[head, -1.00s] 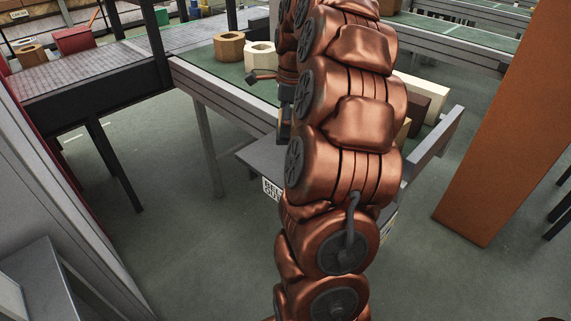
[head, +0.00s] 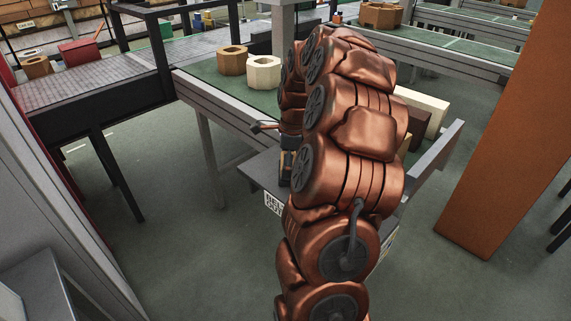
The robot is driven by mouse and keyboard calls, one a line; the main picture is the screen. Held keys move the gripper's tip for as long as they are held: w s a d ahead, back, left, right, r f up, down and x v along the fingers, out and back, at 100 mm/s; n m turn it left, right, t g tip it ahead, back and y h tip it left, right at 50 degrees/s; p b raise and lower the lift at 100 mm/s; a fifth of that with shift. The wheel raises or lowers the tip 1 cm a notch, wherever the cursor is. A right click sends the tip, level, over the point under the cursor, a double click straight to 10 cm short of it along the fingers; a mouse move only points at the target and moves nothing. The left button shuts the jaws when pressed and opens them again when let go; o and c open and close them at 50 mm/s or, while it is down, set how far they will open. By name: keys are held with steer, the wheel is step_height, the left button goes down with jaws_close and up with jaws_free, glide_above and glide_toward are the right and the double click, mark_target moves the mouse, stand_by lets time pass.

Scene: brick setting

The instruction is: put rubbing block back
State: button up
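My copper-coloured arm fills the middle of the head view and hides much of what is behind it. Dark parts that look like my gripper (head: 288,164) show at the arm's left edge, above a grey surface (head: 262,178) with a black-and-white lettered label. The fingers are hidden, so I cannot see whether they hold anything. I cannot pick out the rubbing block for certain. A long cream block (head: 424,108) and a brown block (head: 417,127) lie partly hidden just right of the arm.
A brown hexagonal ring (head: 232,62) and a cream one (head: 263,73) sit on the green-topped conveyor (head: 205,72). A tall orange-brown post (head: 505,130) stands at right. A grey cabinet (head: 45,280) is at lower left. Open floor (head: 165,235) lies between.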

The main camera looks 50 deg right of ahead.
steer(key=shift+f, duration=0.1)
steer(key=o, duration=1.2)
step_height(320, 180, up, 12)
steer(key=s+d+b, duration=0.1)
steer(key=shift+a, duration=0.1)
